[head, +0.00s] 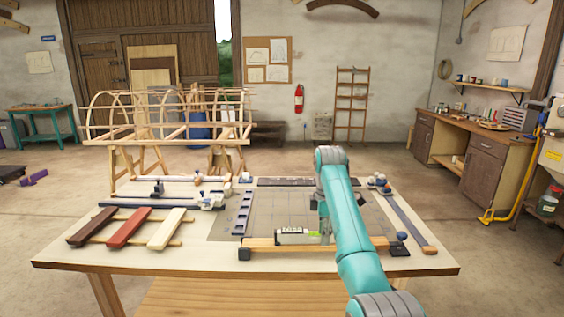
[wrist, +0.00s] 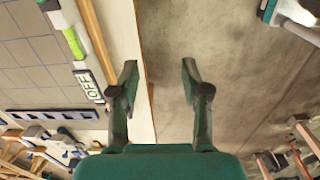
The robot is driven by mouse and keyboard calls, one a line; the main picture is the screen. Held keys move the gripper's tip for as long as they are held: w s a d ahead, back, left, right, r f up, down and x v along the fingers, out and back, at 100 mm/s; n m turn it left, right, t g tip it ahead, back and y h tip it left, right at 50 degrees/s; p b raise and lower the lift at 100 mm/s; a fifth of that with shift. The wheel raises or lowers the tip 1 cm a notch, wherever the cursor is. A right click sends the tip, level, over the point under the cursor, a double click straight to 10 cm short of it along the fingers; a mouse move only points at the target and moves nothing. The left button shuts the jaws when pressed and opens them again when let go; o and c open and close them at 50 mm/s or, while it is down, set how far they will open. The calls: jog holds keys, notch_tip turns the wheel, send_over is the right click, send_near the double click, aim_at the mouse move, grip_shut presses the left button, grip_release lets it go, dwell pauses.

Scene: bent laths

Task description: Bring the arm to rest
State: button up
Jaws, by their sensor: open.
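My teal arm (head: 355,235) rises from the lower right of the head view, bends at the top over the table and hides what lies behind it. My gripper (wrist: 159,73) shows in the wrist view, with its two dark green fingers spread apart and nothing between them. Below the fingers, the edge of the tabletop (wrist: 138,80) and the concrete floor (wrist: 215,50) show. The gripper cannot be made out in the head view. No held object shows in either view.
Dark (head: 92,226), red (head: 130,227) and white (head: 167,228) slats lie at left. A wooden rib frame (head: 165,125) stands behind.

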jog(key=s+d+f+m+t, duration=0.1)
jog(key=s+f+m+t, duration=0.15)
jog(key=f, duration=1.25)
jog(key=s+d+f+m+t, duration=0.15)
jog(key=s+f, duration=0.25)
jog(key=f, duration=1)
jog(key=s+d+f+m+t, duration=0.1)
jog(key=s+f+m+t, duration=0.1)
jog(key=s+f, duration=0.7)
jog(key=s+d+f+m+t, duration=0.1)
jog(key=s+f+m, duration=0.2)
jog(key=s+f, duration=0.6)
jog(key=s+d+r+m+t, duration=0.15)
jog(key=s+r, duration=0.25)
jog(key=s, duration=0.9)
jog(key=s+r+m+t, duration=0.2)
jog(key=s+r+m, duration=0.15)
jog(key=s, duration=1.05)
jog(key=s+r+m+t, duration=0.2)
jog(key=s+r, duration=0.6)
jog(key=r, duration=0.3)
jog(key=s+r+m+t, duration=0.1)
jog(key=s+r+t, duration=0.1)
jog(key=s+r, duration=0.6)
notch_tip(320, 180, up, 4)
jog(key=shift+s+r+m, duration=0.25)
jog(key=shift+s+m, duration=0.15)
